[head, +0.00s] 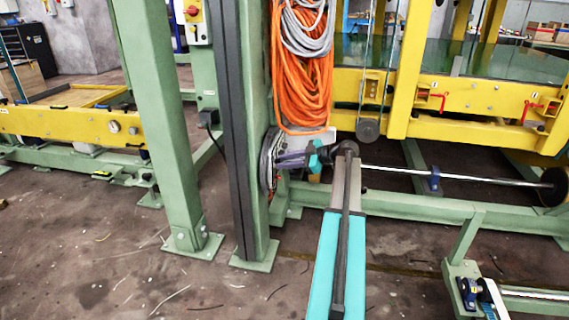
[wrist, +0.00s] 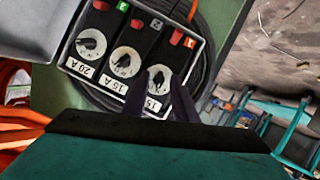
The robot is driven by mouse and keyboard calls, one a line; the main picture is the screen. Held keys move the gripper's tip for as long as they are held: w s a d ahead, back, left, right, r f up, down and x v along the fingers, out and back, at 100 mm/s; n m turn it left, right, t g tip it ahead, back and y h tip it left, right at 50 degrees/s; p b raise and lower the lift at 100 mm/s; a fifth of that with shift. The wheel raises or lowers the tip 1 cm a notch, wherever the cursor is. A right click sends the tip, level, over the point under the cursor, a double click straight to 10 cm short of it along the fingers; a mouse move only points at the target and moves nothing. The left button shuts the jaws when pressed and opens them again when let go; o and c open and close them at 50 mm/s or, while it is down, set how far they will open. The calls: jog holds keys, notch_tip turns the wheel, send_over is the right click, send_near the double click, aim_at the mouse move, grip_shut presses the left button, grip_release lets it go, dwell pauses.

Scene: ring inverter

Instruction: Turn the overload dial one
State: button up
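A panel with three white round dials, each with a black knob, shows upside down in the wrist view. The right dial (wrist: 159,77) has a partly hidden label starting with "15". My gripper (wrist: 158,88) has its two dark fingers apart, one on each side of the right dial's lower part. I cannot tell whether they touch its knob. In the head view my gripper (head: 292,159) reaches left to the green post, and the dial faces are hidden.
Orange hose (head: 305,75) hangs just above my gripper on the green post (head: 240,110). A black cable coil (wrist: 208,50) surrounds the panel. Yellow and green frames stand on both sides. The floor (head: 150,280) in front is mostly clear.

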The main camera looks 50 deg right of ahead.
jog(key=shift+c, duration=0.2)
grip_shut()
jog(key=shift+a, duration=0.1)
